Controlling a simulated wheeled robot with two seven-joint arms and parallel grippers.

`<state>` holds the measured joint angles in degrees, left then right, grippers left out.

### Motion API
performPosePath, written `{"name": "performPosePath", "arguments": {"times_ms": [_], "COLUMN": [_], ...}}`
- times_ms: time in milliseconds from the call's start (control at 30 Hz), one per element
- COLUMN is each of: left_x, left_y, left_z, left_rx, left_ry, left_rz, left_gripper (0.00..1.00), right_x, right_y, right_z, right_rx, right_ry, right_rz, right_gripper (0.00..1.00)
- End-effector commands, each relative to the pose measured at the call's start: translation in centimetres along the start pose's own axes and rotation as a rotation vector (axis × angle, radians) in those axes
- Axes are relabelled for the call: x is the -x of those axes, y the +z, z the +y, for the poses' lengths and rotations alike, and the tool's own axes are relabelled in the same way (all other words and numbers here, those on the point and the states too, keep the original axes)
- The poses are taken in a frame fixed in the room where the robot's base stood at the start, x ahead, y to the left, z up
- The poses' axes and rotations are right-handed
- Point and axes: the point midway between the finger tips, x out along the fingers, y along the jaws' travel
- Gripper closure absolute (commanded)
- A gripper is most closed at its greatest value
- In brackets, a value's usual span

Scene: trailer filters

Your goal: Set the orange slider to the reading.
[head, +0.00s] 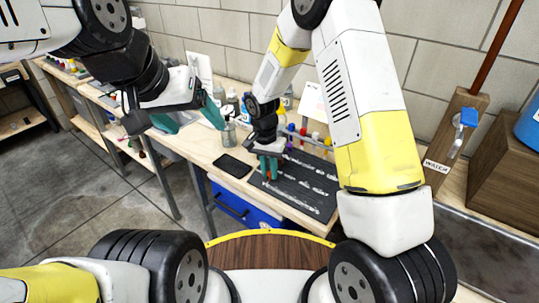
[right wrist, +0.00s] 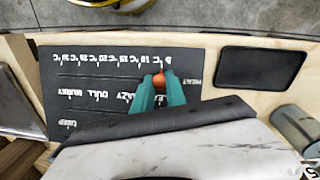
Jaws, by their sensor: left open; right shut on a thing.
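A dark board (head: 312,199) with white-lettered scale rows lies on the wooden bench; it also shows in the right wrist view (right wrist: 60,100). My right gripper (head: 268,165) is over its left end in the head view. In the right wrist view its teal fingers (right wrist: 158,90) are shut on the orange slider (right wrist: 158,79). The slider sits near the right end of the degree scale, close to the "0°C" mark, with the lettering upside down. In the head view the fingers mostly hide the slider. My left gripper (head: 197,118) is open and empty, above the bench's left part.
A blank black tablet (head: 232,165) lies left of the board. Several colour-capped tubes (head: 316,138) stand behind the board. Bottles (head: 228,130) stand at the back. A blue crate (head: 232,205) is under the bench. A "WATER" tap post (head: 452,140) stands at right.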

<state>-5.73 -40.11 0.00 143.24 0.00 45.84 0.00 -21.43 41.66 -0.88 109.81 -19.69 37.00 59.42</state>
Motion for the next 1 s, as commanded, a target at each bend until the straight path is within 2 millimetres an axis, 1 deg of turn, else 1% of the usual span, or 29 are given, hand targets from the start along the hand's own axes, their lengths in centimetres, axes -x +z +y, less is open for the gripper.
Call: {"name": "performPosePath", "arguments": {"times_ms": [767, 867, 1000], "left_x": [0.0, 0.0, 0.0], "left_y": [0.0, 0.0, 0.0], "left_z": [0.0, 0.0, 0.0], "left_rx": [0.0, 0.0, 0.0], "left_ry": [0.0, 0.0, 0.0], "left_rz": [0.0, 0.0, 0.0], "left_gripper": [0.22, 0.22, 0.22], "right_x": [0.1, 0.0, -0.2], "right_y": [0.0, 0.3, 1.1], "right_z": [0.1, 1.3, 4.3], "right_rx": [0.0, 0.0, -0.002], "right_ry": [-0.001, 0.0, 0.001], "right_rz": [0.001, 0.001, 0.0], "right_gripper": [1.0, 1.0, 1.0]}}
